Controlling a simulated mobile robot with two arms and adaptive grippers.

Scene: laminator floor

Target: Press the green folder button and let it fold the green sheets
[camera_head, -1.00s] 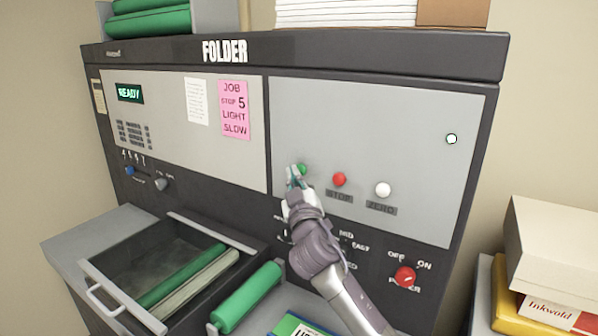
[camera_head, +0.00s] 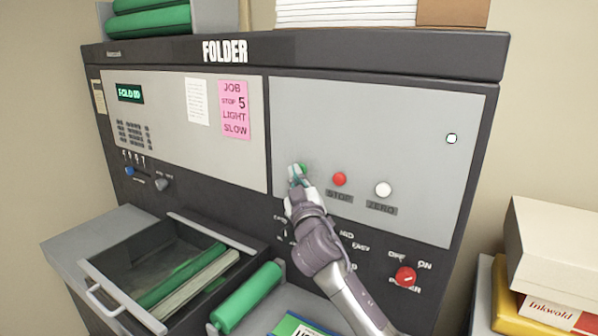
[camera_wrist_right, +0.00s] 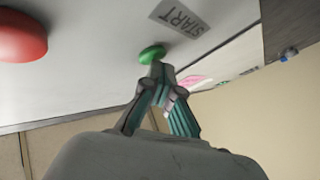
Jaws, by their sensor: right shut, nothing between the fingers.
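The green button (camera_head: 302,168) is on the folder's grey right panel, partly hidden by my right gripper. My right gripper (camera_head: 295,176) is shut and empty, with its tips at the button. In the right wrist view the green button (camera_wrist_right: 152,54) is next to a START label (camera_wrist_right: 179,16), and the tips appear to touch it. My left gripper is not in view.
A red STOP button (camera_head: 339,179) and a white ZERO button (camera_head: 383,189) are to the right of the green one. A red power knob (camera_head: 405,277) is below. A green roll (camera_head: 246,297) lies beside the tray. Boxes (camera_head: 550,255) stand at the right.

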